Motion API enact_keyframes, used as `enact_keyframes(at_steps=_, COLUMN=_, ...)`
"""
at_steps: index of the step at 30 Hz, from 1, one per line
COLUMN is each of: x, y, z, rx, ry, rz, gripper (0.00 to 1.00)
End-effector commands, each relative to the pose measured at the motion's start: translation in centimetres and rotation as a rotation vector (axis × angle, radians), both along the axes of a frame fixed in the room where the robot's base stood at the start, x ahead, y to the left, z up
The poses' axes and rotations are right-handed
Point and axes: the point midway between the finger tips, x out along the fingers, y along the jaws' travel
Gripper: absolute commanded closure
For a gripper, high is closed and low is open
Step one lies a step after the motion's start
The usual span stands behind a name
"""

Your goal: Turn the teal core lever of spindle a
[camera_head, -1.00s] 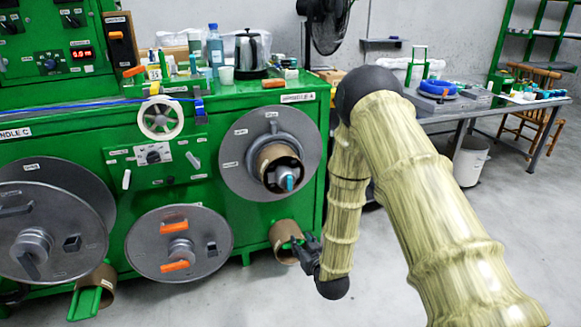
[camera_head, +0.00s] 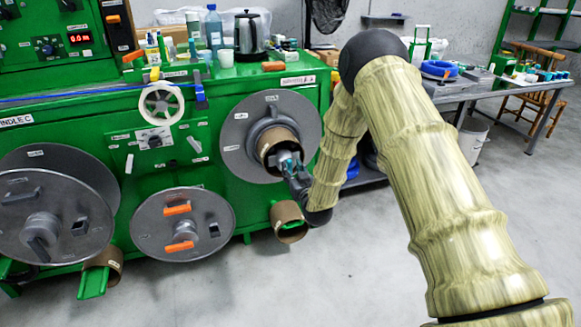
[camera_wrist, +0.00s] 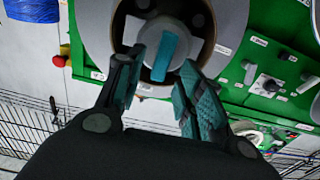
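Spindle A is the upper right grey disc (camera_head: 240,138) on the green machine, with a brown cardboard core (camera_head: 280,143) at its centre. In the wrist view the teal core lever (camera_wrist: 164,57) is a flat bar inside the brown core (camera_wrist: 205,52), tilted slightly from upright in the picture. My gripper (camera_wrist: 160,88) is open, with its two teal-padded fingers to the left and right of the lever. A gap shows on both sides, and the fingertips are close to the core's mouth. In the head view my gripper (camera_head: 294,172) is in front of the core and hides the lever.
A lower disc (camera_head: 185,222) with orange handles and a larger grey disc (camera_head: 60,205) are to the left. Another cardboard tube (camera_head: 288,222) sits below spindle A. A kettle (camera_head: 251,35) and bottles stand on the machine top. A red button (camera_wrist: 60,61) shows in the wrist view.

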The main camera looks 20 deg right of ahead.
Motion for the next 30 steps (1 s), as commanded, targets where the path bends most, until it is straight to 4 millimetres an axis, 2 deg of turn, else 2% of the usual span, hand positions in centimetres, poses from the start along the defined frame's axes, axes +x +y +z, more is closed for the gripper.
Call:
enact_keyframes(at_steps=3, x=1.4, y=0.1, z=0.0, rx=0.0, ry=-0.002, rz=0.0, gripper=0.62)
enact_keyframes(at_steps=7, x=2.2, y=0.1, z=0.0, rx=0.001, ry=-0.001, rz=0.0, gripper=0.62)
enact_keyframes(at_steps=18, x=2.6, y=0.1, z=0.0, rx=0.001, ry=0.0, rz=0.0, gripper=0.62)
enact_keyframes(at_steps=24, x=2.6, y=0.1, z=0.0, rx=0.001, ry=0.0, rz=0.0, gripper=0.99)
enact_keyframes(at_steps=30, x=2.6, y=0.1, z=0.0, rx=0.003, ry=0.0, rz=0.0, gripper=1.0)
